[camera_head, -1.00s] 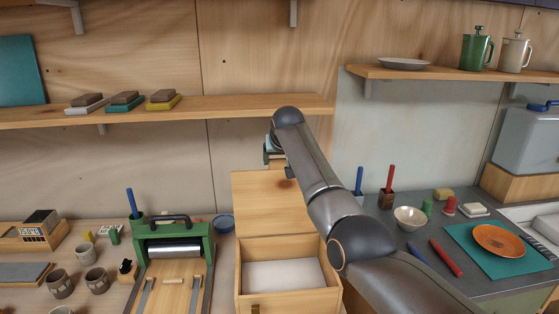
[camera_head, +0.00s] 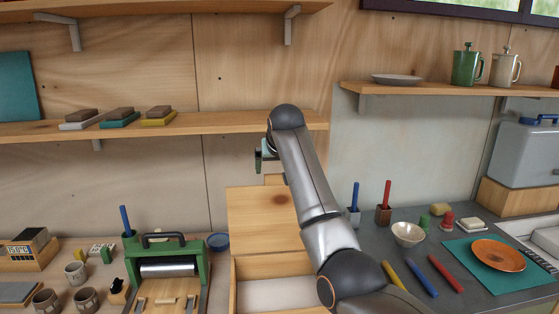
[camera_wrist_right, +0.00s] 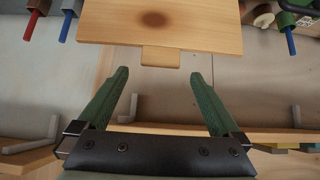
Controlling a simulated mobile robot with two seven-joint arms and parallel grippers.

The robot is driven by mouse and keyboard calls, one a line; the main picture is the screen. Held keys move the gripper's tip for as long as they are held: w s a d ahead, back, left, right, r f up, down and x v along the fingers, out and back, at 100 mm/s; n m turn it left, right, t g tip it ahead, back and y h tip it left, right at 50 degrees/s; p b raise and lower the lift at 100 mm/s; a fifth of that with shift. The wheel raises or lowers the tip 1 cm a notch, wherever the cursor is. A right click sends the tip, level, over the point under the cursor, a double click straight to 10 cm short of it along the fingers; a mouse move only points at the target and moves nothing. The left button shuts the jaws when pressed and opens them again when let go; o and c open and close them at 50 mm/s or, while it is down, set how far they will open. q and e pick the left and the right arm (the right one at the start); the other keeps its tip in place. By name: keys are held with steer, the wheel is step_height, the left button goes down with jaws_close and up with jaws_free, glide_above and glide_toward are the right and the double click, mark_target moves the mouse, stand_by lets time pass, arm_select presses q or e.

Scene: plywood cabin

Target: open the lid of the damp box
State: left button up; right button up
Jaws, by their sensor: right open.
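The damp box is a pale wooden box (camera_head: 234,293) on the bench, low in the head view, with a pale interior. Its lid (camera_head: 255,217) stands upright at the back, open. In the right wrist view the lid (camera_wrist_right: 190,22) shows a dark knot and a small tab (camera_wrist_right: 161,57) on its edge. My right gripper (camera_wrist_right: 158,82) is open and empty, its two green fingers spread on either side below the tab, apart from it. In the head view the right gripper (camera_head: 262,160) is just above the lid's top edge, partly hidden by its arm. My left gripper is not in view.
A wall shelf (camera_head: 220,123) with several stacked blocks runs behind the gripper. A green press (camera_head: 170,262) stands left of the box. Right of it are pen holders (camera_head: 383,215), a bowl (camera_head: 408,234) and a plate (camera_head: 498,255) on a teal mat.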

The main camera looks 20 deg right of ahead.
steer(key=b+v, duration=0.1)
steer(key=v, duration=0.6)
steer(key=shift+s+r, duration=0.1)
steer(key=shift+r, duration=0.05)
steer(key=shift+a, duration=0.1)
